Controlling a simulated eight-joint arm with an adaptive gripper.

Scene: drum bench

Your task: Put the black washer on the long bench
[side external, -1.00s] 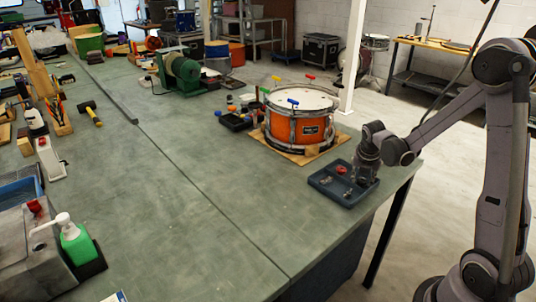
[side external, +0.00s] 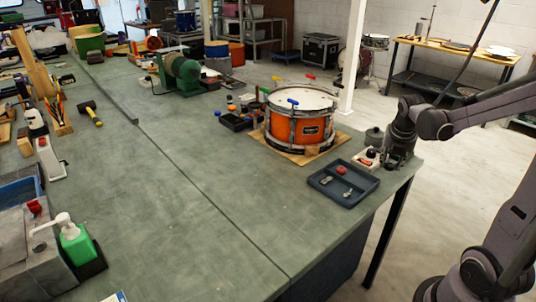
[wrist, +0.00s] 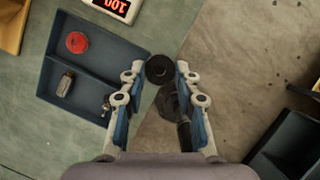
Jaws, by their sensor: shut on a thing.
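The black washer (wrist: 160,69) is a dark ring with a centre hole, held between the fingertips of my gripper (wrist: 158,77) in the wrist view. In the side view my gripper (side external: 396,160) is at the right corner of the green-topped long bench (side external: 220,200), right of the blue tray; the washer cannot be made out there. In the wrist view the bench top (wrist: 25,115) lies to the left and the floor to the right, so the washer is at or just past the bench edge. Its height above the bench cannot be told.
The blue tray (side external: 355,197) holds a red round piece (wrist: 76,42) and small metal parts. A white device with a red display (side external: 367,159) stands behind the tray. An orange drum (side external: 299,129) sits on a wooden board. The bench's middle is clear.

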